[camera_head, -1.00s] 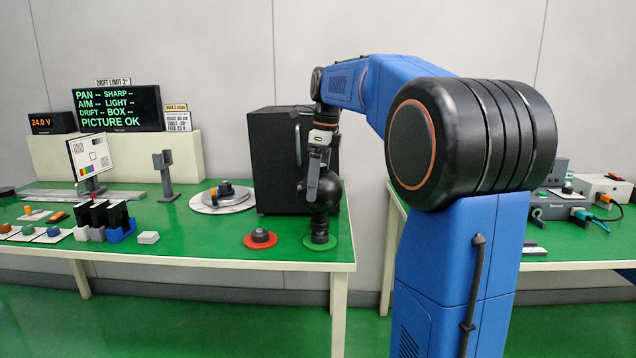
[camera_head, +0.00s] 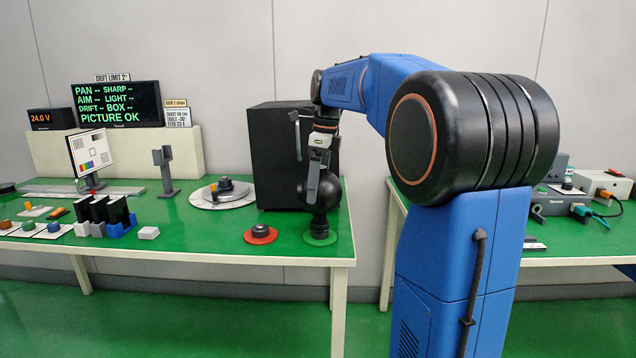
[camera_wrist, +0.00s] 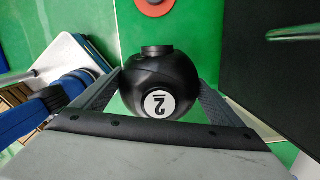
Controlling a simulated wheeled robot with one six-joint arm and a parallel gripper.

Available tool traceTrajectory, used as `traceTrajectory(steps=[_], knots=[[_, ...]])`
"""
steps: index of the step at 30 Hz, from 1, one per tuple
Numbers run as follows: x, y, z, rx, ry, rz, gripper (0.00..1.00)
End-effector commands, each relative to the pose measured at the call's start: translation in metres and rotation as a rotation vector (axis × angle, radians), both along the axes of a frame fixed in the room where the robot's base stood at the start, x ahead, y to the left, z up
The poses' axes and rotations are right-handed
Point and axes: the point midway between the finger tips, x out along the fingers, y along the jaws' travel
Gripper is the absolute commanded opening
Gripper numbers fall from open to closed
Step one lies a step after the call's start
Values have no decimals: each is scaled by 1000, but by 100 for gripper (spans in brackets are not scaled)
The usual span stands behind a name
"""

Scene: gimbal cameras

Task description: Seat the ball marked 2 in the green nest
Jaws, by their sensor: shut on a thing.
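The ball marked 2 (camera_head: 321,197) is black. In the wrist view, the ball (camera_wrist: 158,80) shows a white disc with a 2 and a short black cylinder at its upper edge in the picture. My gripper (camera_head: 318,172) is shut on it, with a finger on each side in the wrist view. The green nest (camera_head: 334,238) is a green disc with a dark cup, at the front right of the green table. The ball is directly above the cup in the head view. I cannot tell whether they touch.
A red disc with a dark cup (camera_head: 260,235) is just left of the green nest. A tall black box (camera_head: 283,160) stands behind. A round turntable (camera_head: 240,199) and a grey stand (camera_head: 165,172) are further left. A second table (camera_head: 560,255) is at right.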

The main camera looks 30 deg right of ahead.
Motion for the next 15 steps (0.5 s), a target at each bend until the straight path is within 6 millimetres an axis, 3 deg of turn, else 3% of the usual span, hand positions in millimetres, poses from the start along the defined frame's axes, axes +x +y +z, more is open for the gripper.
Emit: traceTrajectory(steps=[3, 4, 15], knots=[[0, 0, -2, 0, -1, 0, 36], [0, 0, -2, 0, -1, 0, 98], [0, -1, 4, 0, 0, 0, 100]])
